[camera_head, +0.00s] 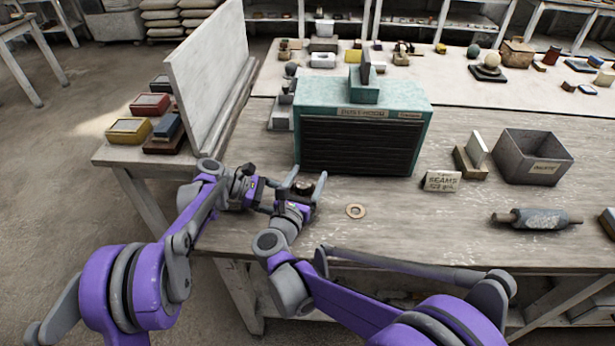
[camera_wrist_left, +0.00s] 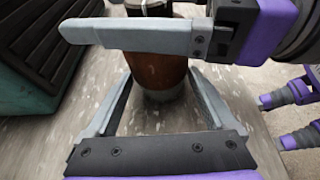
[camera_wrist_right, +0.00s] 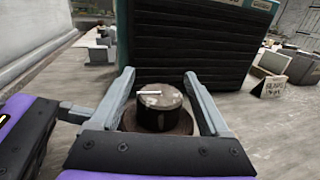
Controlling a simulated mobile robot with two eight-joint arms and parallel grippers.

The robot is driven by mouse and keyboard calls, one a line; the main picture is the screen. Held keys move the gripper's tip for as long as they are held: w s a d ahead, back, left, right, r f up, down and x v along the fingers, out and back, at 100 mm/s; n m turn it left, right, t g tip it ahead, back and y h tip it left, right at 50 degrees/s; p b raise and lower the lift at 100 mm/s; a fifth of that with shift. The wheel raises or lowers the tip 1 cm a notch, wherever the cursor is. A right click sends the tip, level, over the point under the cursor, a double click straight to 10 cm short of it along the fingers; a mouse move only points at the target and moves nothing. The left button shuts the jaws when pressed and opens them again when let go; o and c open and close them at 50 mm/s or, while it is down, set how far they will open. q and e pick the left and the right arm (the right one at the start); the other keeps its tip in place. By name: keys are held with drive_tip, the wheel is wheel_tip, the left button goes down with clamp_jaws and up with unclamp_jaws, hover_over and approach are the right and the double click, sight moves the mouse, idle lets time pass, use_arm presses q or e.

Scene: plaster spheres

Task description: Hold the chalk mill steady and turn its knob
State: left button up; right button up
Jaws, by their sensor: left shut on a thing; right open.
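The chalk mill is a small upright brown cylinder (camera_wrist_left: 160,76) with a dark round knob (camera_wrist_right: 159,106) on top, marked by a white line. In the head view the knob (camera_head: 303,187) stands near the table's front left, before the teal cabinet. My left gripper (camera_wrist_left: 160,95) is shut on the mill's body, one finger on each side. My right gripper (camera_wrist_right: 162,85) is open, its fingers on either side of the knob, apart from it as far as I can tell. The right gripper (camera_head: 306,181) partly hides the mill in the head view.
The teal cabinet (camera_head: 360,115) with dark slats stands close behind the mill. Farther right are a small sign (camera_head: 441,181), a grey bin (camera_head: 533,157) and a rolling pin (camera_head: 537,219). An upright white board (camera_head: 208,70) stands at the left.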

clamp_jaws()
drive_tip(key=shift+s+d+m+g+h, duration=0.15)
drive_tip(key=shift+m+g+h, duration=0.25)
drive_tip(key=shift+m+h, duration=0.5)
drive_tip(key=shift+w+d+m+g+h, duration=0.1)
drive_tip(key=shift+m+g+h, duration=0.35)
drive_tip(key=shift+h, duration=0.75)
drive_tip(key=shift+s+d+m+g+h, duration=0.15)
drive_tip(key=shift+m+g+h, duration=0.35)
drive_tip(key=shift+h, duration=0.15)
drive_tip(key=shift+s+d+m+g+h, duration=0.15)
drive_tip(key=shift+m+g+h, duration=0.25)
drive_tip(key=shift+h, duration=0.25)
unclamp_jaws()
drive_tip(key=v, duration=1.2)
